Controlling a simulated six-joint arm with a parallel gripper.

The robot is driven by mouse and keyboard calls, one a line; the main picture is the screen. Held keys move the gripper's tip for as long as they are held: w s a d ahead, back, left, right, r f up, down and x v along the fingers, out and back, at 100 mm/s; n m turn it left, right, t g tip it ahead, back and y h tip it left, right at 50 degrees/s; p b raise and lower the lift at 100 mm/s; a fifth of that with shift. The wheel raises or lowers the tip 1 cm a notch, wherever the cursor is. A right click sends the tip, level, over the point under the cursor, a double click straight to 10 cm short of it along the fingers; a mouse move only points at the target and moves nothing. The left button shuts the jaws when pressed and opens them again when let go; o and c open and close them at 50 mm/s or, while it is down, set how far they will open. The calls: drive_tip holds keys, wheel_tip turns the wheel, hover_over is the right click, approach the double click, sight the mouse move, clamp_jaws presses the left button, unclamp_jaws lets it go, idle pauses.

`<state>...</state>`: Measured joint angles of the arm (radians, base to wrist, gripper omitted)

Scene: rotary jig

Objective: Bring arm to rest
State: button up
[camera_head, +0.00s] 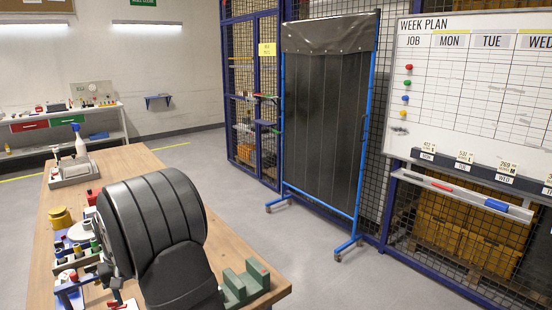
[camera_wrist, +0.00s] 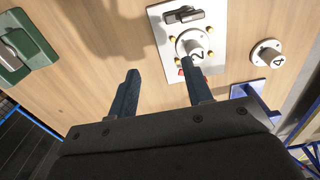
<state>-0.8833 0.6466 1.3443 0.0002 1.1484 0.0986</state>
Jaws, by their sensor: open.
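My gripper (camera_wrist: 159,67) is open, its two dark fingers spread apart over the wooden bench top (camera_wrist: 95,45), with nothing between them. The right fingertip overlaps the lower edge of a round knob marked 2 (camera_wrist: 194,46) in the wrist view; I cannot tell whether they touch. The knob is on a white plate (camera_wrist: 161,18) with a dark handle or clamp (camera_wrist: 183,15) above it.
A round piece marked 4 (camera_wrist: 267,54) and a blue bracket (camera_wrist: 257,102) lie right of the plate. A green block (camera_wrist: 27,48) is at left. In the head view a yellow pot (camera_head: 60,217) and a spray bottle (camera_head: 79,141) stand on the bench.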

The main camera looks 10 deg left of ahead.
drive_tip(key=w+d+r, duration=0.2)
drive_tip(key=d+r, duration=0.2)
drive_tip(key=d, duration=0.2)
drive_tip(key=shift+n, duration=0.5)
drive_tip(key=s+a+f, duration=0.2)
drive_tip(key=s+a, duration=0.3)
drive_tip(key=a, duration=0.1)
drive_tip(key=s+a+f, duration=0.3)
drive_tip(key=s+a, duration=0.2)
drive_tip(key=a, duration=0.1)
drive_tip(key=s+a+f, duration=0.3)
drive_tip(key=s+a, duration=0.2)
drive_tip(key=a, duration=0.1)
drive_tip(key=shift+f, duration=0.25)
drive_tip(key=shift+s+a+f, duration=0.1)
drive_tip(key=shift+a+f, duration=0.1)
drive_tip(key=shift+f, duration=0.4)
drive_tip(key=shift+s+a+f, duration=0.1)
drive_tip(key=shift+a+f, duration=0.05)
drive_tip(key=shift+f, duration=1.2)
